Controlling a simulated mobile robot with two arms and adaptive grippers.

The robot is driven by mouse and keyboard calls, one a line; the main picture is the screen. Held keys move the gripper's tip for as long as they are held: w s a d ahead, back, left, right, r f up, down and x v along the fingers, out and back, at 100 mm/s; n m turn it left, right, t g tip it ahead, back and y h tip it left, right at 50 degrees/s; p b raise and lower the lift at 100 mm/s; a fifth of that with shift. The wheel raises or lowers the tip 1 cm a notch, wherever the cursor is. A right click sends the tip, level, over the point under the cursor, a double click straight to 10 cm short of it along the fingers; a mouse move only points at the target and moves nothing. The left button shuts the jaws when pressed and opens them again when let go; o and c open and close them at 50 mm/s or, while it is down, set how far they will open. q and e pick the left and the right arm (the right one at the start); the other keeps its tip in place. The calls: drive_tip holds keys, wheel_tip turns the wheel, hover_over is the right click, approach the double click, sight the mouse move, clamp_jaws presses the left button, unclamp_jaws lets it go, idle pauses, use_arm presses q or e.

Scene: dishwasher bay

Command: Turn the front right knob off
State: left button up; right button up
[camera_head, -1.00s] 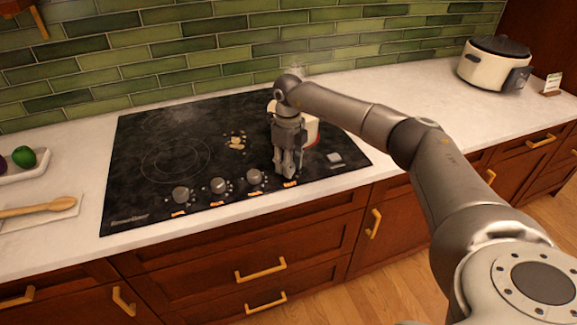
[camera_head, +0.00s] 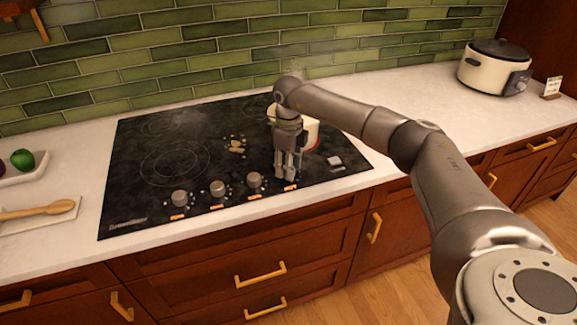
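The black cooktop (camera_head: 130,190) has a row of grey knobs along its front edge. Three show clearly: the left knob (camera_head: 180,197), the middle knob (camera_head: 218,188) and the third knob (camera_head: 254,180). My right gripper (camera_head: 287,176) points down at the right end of this row, just above an orange label (camera_head: 291,188). Any knob at that spot is hidden by the fingers. The fingers look close together, but I cannot tell whether they grip anything. My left gripper is not in view.
A white pot with a red base (camera_head: 311,132) stands behind my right gripper, with faint steam above it. A slow cooker (camera_head: 485,72) stands at the far right. A wooden spoon (camera_head: 40,210) lies on the left. The counter right of the cooktop is mostly clear.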

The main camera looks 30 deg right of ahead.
drive_tip(key=shift+o, duration=1.4)
wheel_tip(320, 180, up, 12)
